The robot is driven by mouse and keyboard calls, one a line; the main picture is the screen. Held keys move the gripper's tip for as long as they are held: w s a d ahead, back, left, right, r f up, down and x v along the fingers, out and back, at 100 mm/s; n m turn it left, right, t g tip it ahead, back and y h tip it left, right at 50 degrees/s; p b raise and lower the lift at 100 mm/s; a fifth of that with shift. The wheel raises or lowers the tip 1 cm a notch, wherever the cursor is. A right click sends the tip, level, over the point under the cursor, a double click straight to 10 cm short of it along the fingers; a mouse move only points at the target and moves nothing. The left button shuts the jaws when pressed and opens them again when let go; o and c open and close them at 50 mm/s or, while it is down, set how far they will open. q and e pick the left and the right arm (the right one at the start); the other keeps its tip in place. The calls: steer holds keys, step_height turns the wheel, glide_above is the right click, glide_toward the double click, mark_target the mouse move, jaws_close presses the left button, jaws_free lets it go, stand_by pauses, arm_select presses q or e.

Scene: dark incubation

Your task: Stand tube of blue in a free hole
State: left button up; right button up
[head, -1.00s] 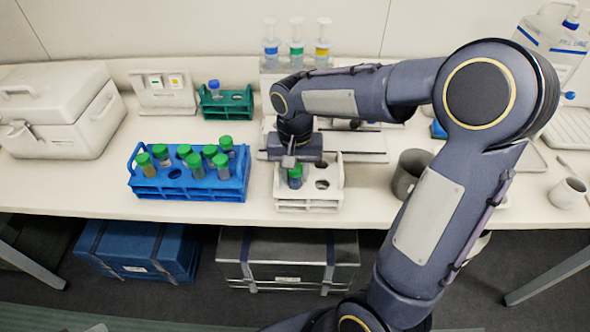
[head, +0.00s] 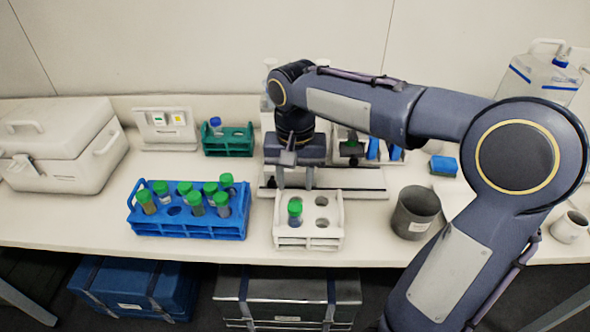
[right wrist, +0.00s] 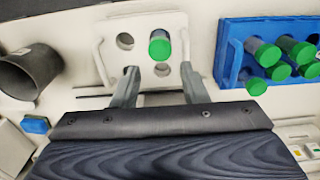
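A green-capped tube with a bluish body (head: 295,215) stands in a left hole of the white rack (head: 290,242). The rack's other visible holes are empty. In the right wrist view the tube (right wrist: 160,46) shows beyond my fingertips, in the white rack (right wrist: 110,22). My right gripper (head: 295,182) is open and empty, above and behind the tube and apart from it. Its two spread fingers also show in the right wrist view (right wrist: 158,84). My left gripper is not in view.
Left of the white rack, a blue rack (head: 190,230) holds several green-capped tubes, with an empty hole. Behind it is a green rack (head: 228,148) with a blue-capped tube. A dark grey beaker (head: 414,215) stands to the right. A white lidded box (head: 60,150) is at far left.

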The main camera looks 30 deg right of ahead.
steer(key=s+a+f+n+t+y, duration=0.2)
steer(key=s, duration=0.6)
steer(key=s+a+f+n+t+y, duration=0.1)
steer(key=s+a+f+n+t, duration=0.1)
steer(key=s, duration=0.7)
steer(key=shift+f+n+t+y, duration=0.2)
steer(key=shift+n+t+y, duration=0.2)
steer(key=shift+t, duration=0.4)
